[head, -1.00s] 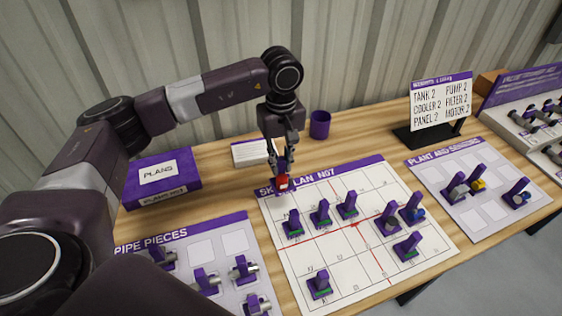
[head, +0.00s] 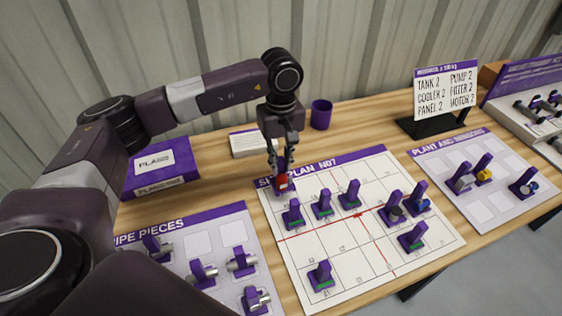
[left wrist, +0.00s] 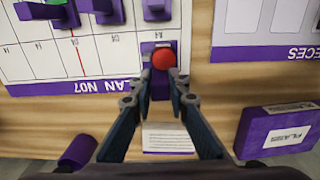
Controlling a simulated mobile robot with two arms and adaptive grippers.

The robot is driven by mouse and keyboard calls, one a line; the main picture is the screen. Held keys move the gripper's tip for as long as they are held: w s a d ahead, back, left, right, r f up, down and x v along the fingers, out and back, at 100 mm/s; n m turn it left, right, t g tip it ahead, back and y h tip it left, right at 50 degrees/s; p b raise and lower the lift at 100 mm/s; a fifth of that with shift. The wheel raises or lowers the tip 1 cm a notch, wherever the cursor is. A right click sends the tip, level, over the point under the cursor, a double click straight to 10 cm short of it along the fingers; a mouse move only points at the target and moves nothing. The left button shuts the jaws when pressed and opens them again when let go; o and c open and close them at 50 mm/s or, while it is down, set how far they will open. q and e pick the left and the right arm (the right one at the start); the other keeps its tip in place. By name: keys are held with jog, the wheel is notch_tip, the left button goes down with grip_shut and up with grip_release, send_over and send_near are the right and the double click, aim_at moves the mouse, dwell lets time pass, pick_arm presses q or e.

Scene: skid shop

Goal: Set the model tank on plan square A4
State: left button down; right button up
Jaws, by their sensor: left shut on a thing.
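My left gripper (head: 284,163) is shut on the model tank (head: 282,182), a purple piece with a red body. It holds the tank at the top left corner square of the skid plan (head: 340,285), beside the purple title strip. In the left wrist view the red rounded end of the tank (left wrist: 163,58) shows between the fingers of my left gripper (left wrist: 160,97), with its purple base over the corner square. I cannot tell whether the base touches the plan. My right gripper is not in view.
Several purple-handled pieces stand on the plan, the nearest piece (head: 293,215) just in front of the tank. The pipe pieces sheet (head: 232,232) lies left, the plant sheet (head: 490,210) right. A purple box (head: 160,170), a card (head: 247,144) and a cup (head: 321,115) stand behind.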

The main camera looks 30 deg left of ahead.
aim_at(281, 172)
pick_arm(q)
jog(key=shift+f+b, duration=1.65)
jog(key=shift+f, duration=0.1)
jog(key=shift+f+b, duration=0.7)
jog(key=shift+b, duration=0.05)
jog(key=c, duration=1.8)
grip_release()
jog(key=shift+o, duration=0.2)
jog(key=shift+r, duration=0.1)
jog(key=shift+r, duration=0.55)
